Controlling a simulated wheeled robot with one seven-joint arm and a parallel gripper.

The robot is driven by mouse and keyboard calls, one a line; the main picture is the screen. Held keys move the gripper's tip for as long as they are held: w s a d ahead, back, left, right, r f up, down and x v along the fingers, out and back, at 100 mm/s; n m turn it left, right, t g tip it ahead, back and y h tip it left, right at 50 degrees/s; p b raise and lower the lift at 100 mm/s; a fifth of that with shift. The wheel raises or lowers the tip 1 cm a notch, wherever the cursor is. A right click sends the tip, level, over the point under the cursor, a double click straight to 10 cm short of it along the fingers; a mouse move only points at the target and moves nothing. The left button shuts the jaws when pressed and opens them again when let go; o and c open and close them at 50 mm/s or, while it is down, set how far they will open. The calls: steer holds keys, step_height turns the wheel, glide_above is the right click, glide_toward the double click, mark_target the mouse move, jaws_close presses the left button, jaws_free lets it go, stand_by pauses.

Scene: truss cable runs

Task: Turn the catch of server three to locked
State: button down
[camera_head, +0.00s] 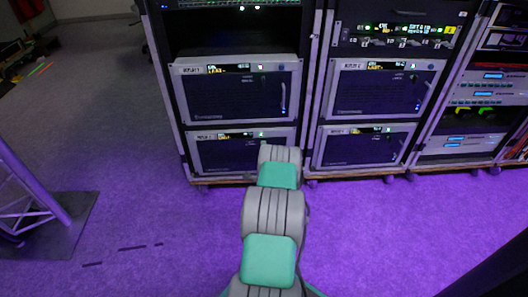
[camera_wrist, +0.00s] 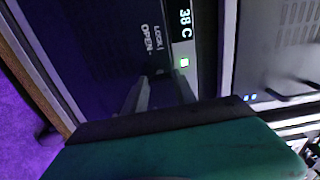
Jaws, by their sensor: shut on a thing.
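In the wrist view my gripper (camera_wrist: 160,92) reaches to a dark server front (camera_wrist: 100,40) with its two fingers close together, shut on the small dark catch (camera_wrist: 160,72). The catch is mostly hidden between the fingers, so its angle cannot be told. The printed words LOCK and OPEN (camera_wrist: 152,38) stand just beyond the fingertips. In the head view my arm reaches to the right end of the lower left server (camera_head: 235,153). My gripper and that server's right end are hidden behind the arm there. Its label is too small to read.
Another server (camera_head: 240,92) sits directly above, and a second rack (camera_head: 365,145) stands close on the right. A truss foot (camera_head: 45,225) stands at left; purple floor between is clear.

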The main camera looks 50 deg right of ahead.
steer(key=shift+m, duration=0.3)
steer(key=c, duration=1)
jaws_free()
steer(key=p+v, duration=0.1)
steer(key=v, duration=0.7)
